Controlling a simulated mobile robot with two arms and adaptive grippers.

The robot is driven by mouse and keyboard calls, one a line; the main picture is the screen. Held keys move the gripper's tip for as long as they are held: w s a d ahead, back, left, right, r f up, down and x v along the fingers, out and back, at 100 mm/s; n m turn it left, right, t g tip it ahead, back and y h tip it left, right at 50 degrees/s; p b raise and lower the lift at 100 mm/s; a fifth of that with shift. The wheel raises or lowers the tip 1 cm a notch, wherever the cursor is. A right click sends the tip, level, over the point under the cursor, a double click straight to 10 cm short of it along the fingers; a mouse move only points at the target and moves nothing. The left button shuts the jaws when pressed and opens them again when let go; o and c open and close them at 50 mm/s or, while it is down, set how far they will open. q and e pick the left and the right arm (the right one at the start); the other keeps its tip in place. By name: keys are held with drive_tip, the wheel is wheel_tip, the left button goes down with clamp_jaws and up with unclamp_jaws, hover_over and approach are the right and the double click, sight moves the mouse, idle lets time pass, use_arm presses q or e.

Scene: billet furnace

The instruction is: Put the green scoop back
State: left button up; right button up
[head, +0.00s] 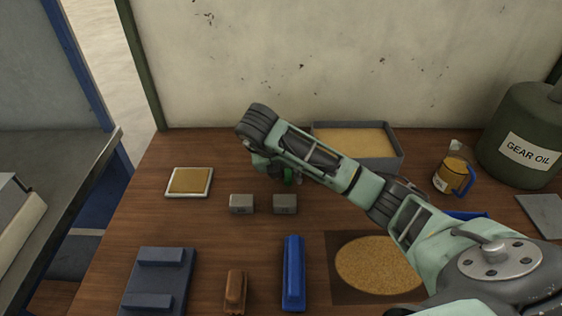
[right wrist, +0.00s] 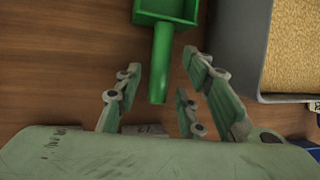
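The green scoop (head: 289,175) lies on the wooden table, left of the grey sand-filled box (head: 385,165). In the head view my right arm hides most of it. In the right wrist view the scoop's tray (right wrist: 167,10) is at the top and its handle (right wrist: 160,65) points down toward my palm. My right gripper (head: 278,172) is open, and its fingers (right wrist: 162,72) stand on both sides of the handle with visible gaps. My left gripper is not in view.
Two small grey blocks (head: 241,203) (head: 285,204) sit just in front of my right gripper. A framed sand tile (head: 189,181), blue bar (head: 293,270), brown-handled tool (head: 235,290), round sand patch (head: 378,265), jug (head: 452,176) and gear oil can (head: 522,140) surround it.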

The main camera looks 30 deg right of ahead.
drive_tip(key=p+v, duration=0.5)
drive_tip(key=v, duration=0.6)
drive_tip(key=shift+s+f, duration=0.1)
